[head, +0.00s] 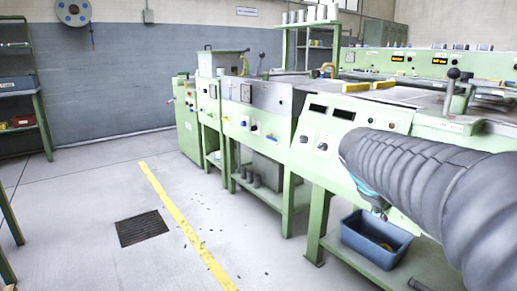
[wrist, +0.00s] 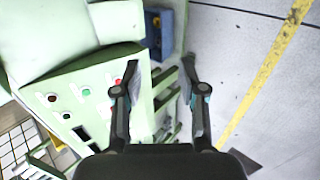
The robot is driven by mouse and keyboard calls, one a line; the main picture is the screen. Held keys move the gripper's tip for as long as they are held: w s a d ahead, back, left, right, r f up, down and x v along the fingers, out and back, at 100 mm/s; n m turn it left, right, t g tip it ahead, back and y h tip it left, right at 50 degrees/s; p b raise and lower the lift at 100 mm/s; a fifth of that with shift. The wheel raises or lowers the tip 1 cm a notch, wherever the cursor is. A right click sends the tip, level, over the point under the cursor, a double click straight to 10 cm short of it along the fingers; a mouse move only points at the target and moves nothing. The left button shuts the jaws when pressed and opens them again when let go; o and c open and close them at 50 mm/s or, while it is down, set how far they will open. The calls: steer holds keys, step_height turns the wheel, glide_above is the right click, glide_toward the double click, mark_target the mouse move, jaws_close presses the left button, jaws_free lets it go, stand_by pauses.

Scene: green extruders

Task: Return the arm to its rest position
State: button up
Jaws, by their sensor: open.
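My arm, in a grey ribbed sleeve, reaches in from the right of the head view, in front of the green extruder (head: 330,125). My gripper (wrist: 160,75) shows in the wrist view with its two dark fingers apart and nothing between them. It hangs beside the extruder's front panel (wrist: 85,95), which has coloured buttons. In the head view the fingers are mostly hidden behind the sleeve.
A blue bin (head: 375,240) sits low under the machine on the right; it also shows in the wrist view (wrist: 152,35). A yellow floor line (head: 185,225) and a dark floor grate (head: 142,228) lie on open floor. A green shelf (head: 38,100) stands at left.

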steer(key=s+a+f+m+y+p, duration=0.1)
steer(key=s+a+f+m+y, duration=0.2)
steer(key=s+a, duration=0.3)
steer(key=s+a+f+m+y+p, duration=0.2)
steer(key=s+a, duration=0.5)
steer(key=s, duration=0.8)
step_height(320, 180, down, 2)
steer(key=shift+f+m+y, duration=0.2)
steer(key=shift+m+y, duration=0.6)
steer(key=shift+m, duration=0.4)
steer(key=shift+s+a, duration=0.1)
